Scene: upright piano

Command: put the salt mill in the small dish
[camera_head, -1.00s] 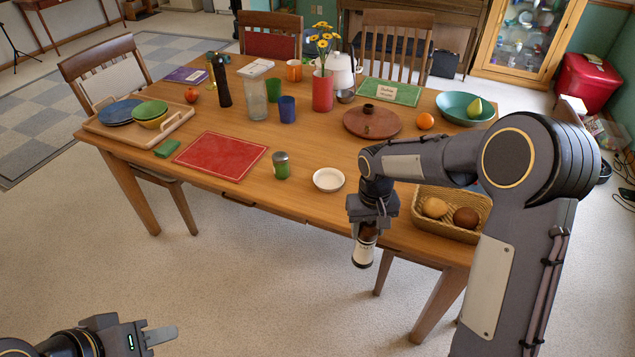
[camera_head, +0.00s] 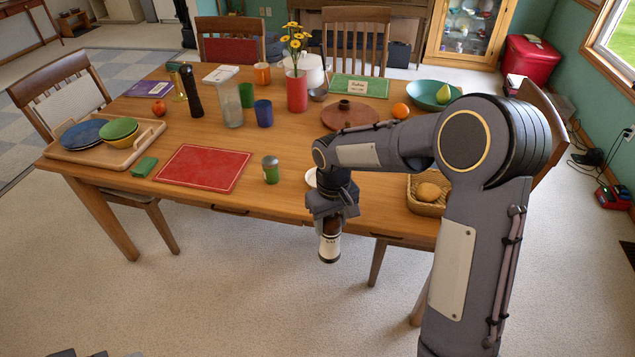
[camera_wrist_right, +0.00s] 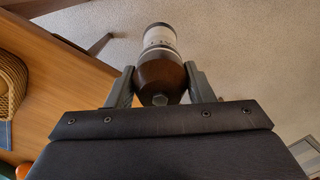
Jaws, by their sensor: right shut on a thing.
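The salt mill (camera_head: 330,249), white with a dark brown part, hangs from my right gripper (camera_head: 331,222). In the right wrist view, the gripper's two fingers (camera_wrist_right: 161,80) are shut on the brown part of the mill (camera_wrist_right: 159,45), its white end pointing away. The mill is in front of the table's near edge, with floor behind it. The small white dish (camera_head: 310,178) lies near the table's front edge, mostly hidden behind my right arm. Only slivers of my left gripper (camera_head: 100,354) show at the bottom edge, so its jaws cannot be judged.
On the table (camera_head: 240,197), a green shaker (camera_head: 270,170) stands left of the dish, beside a red mat (camera_head: 205,167). A wicker basket (camera_head: 428,208) sits to the right, partly behind my arm. A brown lidded disc (camera_head: 350,115) lies behind.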

